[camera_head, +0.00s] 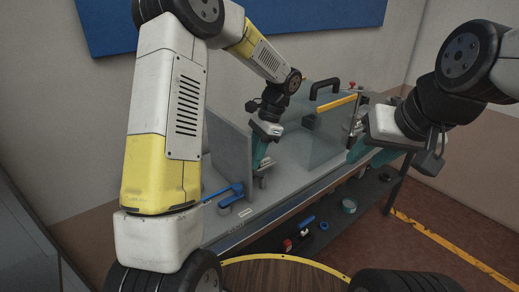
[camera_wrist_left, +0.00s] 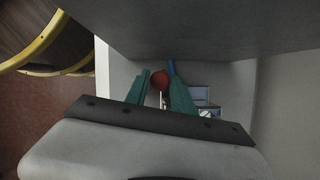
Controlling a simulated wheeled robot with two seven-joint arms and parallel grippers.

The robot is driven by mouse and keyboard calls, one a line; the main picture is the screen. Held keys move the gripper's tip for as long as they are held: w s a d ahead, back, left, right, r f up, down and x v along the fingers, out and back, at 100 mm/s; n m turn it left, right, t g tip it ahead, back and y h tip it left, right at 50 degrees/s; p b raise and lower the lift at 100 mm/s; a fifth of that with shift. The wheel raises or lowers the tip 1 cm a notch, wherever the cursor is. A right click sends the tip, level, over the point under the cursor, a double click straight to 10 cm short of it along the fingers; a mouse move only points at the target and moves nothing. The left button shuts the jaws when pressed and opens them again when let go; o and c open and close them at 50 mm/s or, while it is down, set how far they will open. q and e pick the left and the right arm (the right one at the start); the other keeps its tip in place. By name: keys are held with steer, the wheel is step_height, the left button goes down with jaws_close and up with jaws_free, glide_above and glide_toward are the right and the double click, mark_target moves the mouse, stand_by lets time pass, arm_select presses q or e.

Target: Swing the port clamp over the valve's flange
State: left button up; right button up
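My left gripper (camera_head: 263,166) has teal fingers and points down inside the grey-walled bench space. In the left wrist view its fingers (camera_wrist_left: 158,77) stand apart, with a round red knob (camera_wrist_left: 160,80) in the gap or just beyond the tips; contact cannot be told. My right gripper (camera_head: 365,152) is by the bench's right end, its fingers partly hidden. A small fitting with a red top (camera_head: 352,86) stands behind it. A blue lever on a round base (camera_head: 230,196) lies at the bench's left front. I cannot tell which part is the port clamp or the valve's flange.
A clear panel (camera_head: 328,135) with a black handle (camera_head: 326,88) and yellow bar (camera_head: 336,103) stands between the grippers. A grey wall (camera_head: 228,148) stands left of the left gripper. A lower shelf (camera_head: 270,240) holds small parts, including a teal ring (camera_head: 349,205).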

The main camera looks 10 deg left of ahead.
arm_select(q)
jaws_close()
steer(key=shift+m, duration=0.3)
steer(key=shift+w+d+m+t+y, duration=0.15)
steer(key=shift+w+d+m+t, duration=0.2)
steer(key=shift+m, duration=0.65)
steer(key=shift+w+m+t+y, duration=0.15)
steer(key=shift+m+t, duration=0.3)
steer(key=shift+m, duration=0.55)
steer(key=shift+w+d+m+t+y, duration=0.2)
steer(key=shift+m+t, duration=0.2)
steer(key=shift+m, duration=0.6)
steer(key=o, duration=0.5)
jaws_free()
